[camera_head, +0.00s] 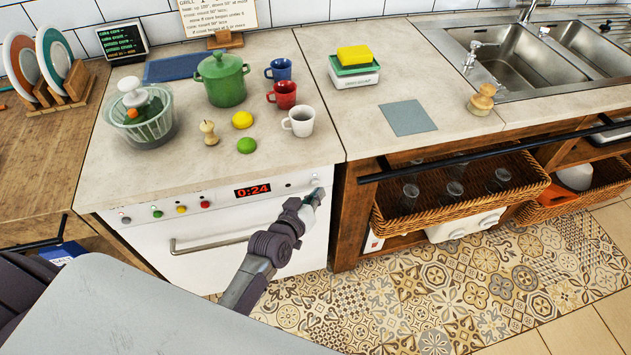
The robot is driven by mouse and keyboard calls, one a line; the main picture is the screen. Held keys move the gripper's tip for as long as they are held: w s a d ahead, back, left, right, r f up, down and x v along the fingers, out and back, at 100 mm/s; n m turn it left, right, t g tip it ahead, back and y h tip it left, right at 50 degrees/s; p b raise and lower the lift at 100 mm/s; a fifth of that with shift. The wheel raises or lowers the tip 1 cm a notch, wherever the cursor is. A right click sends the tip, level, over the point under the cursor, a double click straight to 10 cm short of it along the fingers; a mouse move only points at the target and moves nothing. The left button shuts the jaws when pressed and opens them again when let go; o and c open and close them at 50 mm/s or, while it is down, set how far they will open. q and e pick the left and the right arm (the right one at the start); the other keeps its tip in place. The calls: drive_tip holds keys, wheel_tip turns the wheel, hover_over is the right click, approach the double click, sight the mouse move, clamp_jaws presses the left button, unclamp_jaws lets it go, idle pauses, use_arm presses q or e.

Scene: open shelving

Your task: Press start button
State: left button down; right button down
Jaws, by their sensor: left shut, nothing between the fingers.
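The oven front (150,238) carries a control panel under the counter. A display (252,190) on it reads 0:24 in red. To its left are a grey button, a green button (157,213), a yellow button (181,209) and a red button (205,204). To its right, a small button (288,184) shows near the panel's right end. Any label naming the start button is too small to read. My left gripper (318,194) is shut and empty, at the panel's right end, with its tip close to the front. I cannot tell whether it touches. My right gripper is out of view.
On the counter above stand a green pot (222,80), blue, red and white mugs (300,121), a salad spinner (142,118) and small fruits. The oven handle (210,243) sticks out below the panel. A shelf with wicker baskets (460,205) is at the right. The tiled floor is clear.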

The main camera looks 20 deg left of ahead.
use_arm(q)
drive_tip(key=shift+s+d, duration=0.1)
drive_tip(key=s+d, duration=0.1)
drive_tip(key=s+d+p, duration=0.1)
drive_tip(key=s+p, duration=0.1)
drive_tip(key=s, duration=0.1)
drive_tip(key=shift+s+d, duration=0.1)
drive_tip(key=shift+d, duration=0.3)
idle(0.9)
drive_tip(key=s+a+f+m+g, duration=0.1)
drive_tip(key=s+f+g, duration=0.2)
drive_tip(key=s+f, duration=0.6)
drive_tip(key=s+a+f+m+g, duration=0.1)
drive_tip(key=s+f+m+g, duration=0.3)
drive_tip(key=f, duration=0.9)
drive_tip(key=s+a+f+g, duration=0.2)
drive_tip(key=s+f, duration=0.2)
drive_tip(key=s, duration=0.5)
drive_tip(key=s+a+f+g+y, duration=0.1)
drive_tip(key=s+a+f+g, duration=0.1)
drive_tip(key=s+f, duration=0.3)
drive_tip(key=s+a+f+m+g+y, duration=0.1)
drive_tip(key=s+f, duration=0.4)
drive_tip(key=s, duration=0.9)
drive_tip(key=shift+a+g, duration=0.7)
drive_tip(key=shift+a, duration=0.45)
